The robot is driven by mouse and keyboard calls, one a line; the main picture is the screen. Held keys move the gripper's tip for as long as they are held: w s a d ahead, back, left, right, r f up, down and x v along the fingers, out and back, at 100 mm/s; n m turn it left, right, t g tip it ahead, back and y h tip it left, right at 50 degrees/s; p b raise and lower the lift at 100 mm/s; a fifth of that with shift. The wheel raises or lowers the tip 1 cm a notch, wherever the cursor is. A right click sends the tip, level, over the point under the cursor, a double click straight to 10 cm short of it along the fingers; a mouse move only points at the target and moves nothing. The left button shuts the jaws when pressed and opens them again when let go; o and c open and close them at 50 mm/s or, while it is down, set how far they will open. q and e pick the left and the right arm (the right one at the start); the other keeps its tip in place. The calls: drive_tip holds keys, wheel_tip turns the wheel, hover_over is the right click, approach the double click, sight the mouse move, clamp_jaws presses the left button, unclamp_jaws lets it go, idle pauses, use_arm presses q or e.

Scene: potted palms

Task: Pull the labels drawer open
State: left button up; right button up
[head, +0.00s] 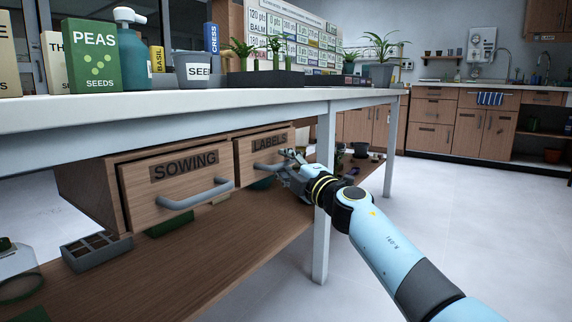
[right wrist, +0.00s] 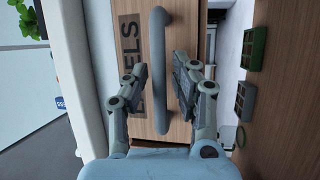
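My right gripper (head: 284,165) is at this handle in the head view. In the right wrist view, its two fingers (right wrist: 160,78) are apart, one on each side of the handle, with gaps showing. Whether a finger touches the handle cannot be told. My left gripper is not in view.
The sowing drawer (head: 175,175) with its own handle is to the left. A pale table leg (head: 321,240) stands close beside my right arm. The lower shelf (head: 200,245) holds trays and pots. Seed packets and plants stand on the bench top (head: 200,99). Open floor lies to the right.

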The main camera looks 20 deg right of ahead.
clamp_jaws()
